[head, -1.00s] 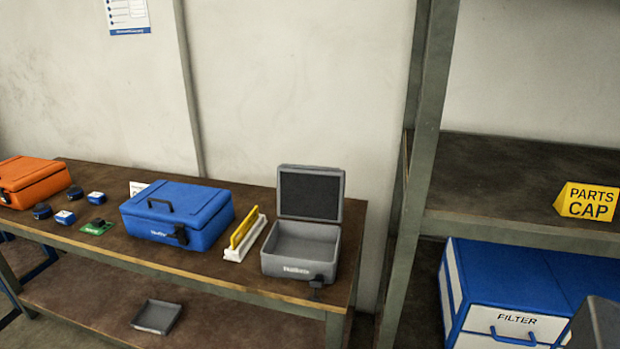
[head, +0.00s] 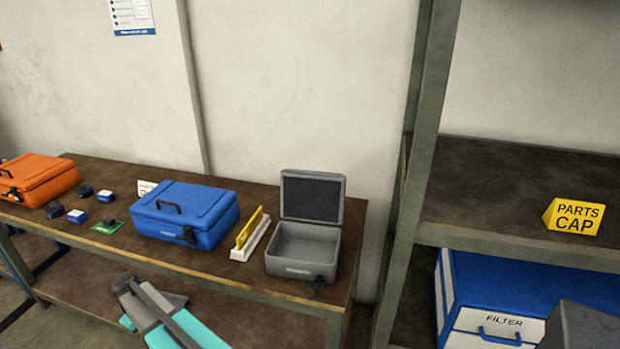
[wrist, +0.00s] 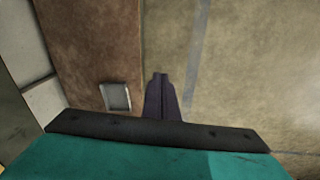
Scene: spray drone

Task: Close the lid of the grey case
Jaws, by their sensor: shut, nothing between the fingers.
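The grey case (head: 303,247) stands at the right end of the workbench in the head view. Its lid (head: 312,196) is open and stands upright at the back, its dark inner side facing me. In the wrist view my gripper (wrist: 158,78) is shut and empty, pointing toward the floor.
A closed blue case (head: 185,213) and a white-and-yellow holder (head: 249,236) stand left of the grey case. An orange case (head: 36,180) and several small parts sit further left. A shelf post (head: 408,190) rises to the right.

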